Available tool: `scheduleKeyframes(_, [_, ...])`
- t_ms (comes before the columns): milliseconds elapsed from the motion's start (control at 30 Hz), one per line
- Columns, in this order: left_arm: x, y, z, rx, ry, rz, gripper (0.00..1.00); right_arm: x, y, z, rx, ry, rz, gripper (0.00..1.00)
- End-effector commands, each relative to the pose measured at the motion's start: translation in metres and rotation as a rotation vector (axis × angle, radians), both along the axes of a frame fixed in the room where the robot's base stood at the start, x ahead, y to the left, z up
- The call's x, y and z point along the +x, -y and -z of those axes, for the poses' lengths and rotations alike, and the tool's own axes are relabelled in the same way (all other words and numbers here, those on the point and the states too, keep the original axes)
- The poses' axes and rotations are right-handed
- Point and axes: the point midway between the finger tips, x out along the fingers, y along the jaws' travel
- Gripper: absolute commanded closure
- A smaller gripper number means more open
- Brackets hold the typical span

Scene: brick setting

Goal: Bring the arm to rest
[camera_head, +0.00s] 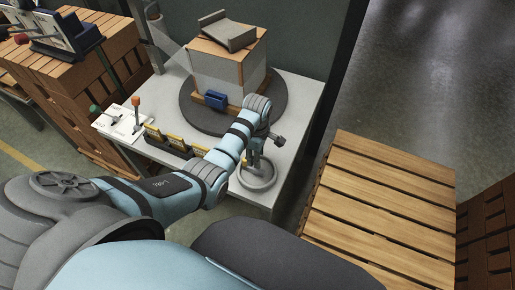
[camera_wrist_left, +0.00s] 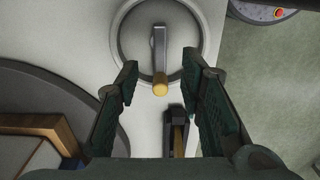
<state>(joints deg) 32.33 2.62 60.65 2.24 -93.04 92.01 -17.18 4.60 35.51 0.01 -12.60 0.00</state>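My left arm (camera_head: 165,193) reaches from the left over a light grey worktable (camera_head: 298,112). Its left gripper shows in the left wrist view (camera_wrist_left: 160,72), with two dark green fingers spread apart and nothing held between them. Below and between the fingers is a lever with a tan knob (camera_wrist_left: 160,89) on a round grey base (camera_wrist_left: 129,46). I cannot tell the height of the fingers above the knob. In the head view the round base (camera_head: 258,184) stands near the table's front corner, partly hidden by my wrist. My right gripper is not in view.
A dark round turntable (camera_head: 190,109) carries a large box with a grey piece on top and a blue part in front. A dark rack (camera_head: 160,152) with yellow cards stands beside my forearm. An empty slatted wooden pallet (camera_head: 385,205) lies right, with open floor beyond.

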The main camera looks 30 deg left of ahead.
Motion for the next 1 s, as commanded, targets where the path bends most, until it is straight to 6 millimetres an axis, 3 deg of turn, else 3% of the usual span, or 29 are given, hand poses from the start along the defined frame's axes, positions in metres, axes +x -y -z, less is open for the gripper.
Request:
scheduleKeyframes(100, [0.001, 0.0, -0.025, 0.0, 0.004, 0.0, 0.65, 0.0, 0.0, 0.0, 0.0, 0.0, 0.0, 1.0])
scheduleKeyframes(200, [0.0, 0.0, -0.036, 0.0, 0.001, 0.0, 0.65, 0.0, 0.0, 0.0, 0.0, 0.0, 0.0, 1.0])
scheduleKeyframes(767, [-0.002, 0.0, -0.038, 0.001, 0.002, 0.011, 0.65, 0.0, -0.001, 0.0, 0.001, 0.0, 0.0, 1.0])
scheduleKeyframes(867, [-0.02, -0.004, -0.023, 0.013, 0.02, 0.128, 0.65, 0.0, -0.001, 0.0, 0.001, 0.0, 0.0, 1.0])
scheduleKeyframes(1000, [-0.075, -0.013, 0.001, 0.063, 0.079, 0.49, 0.65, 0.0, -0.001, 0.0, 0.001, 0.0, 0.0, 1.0])
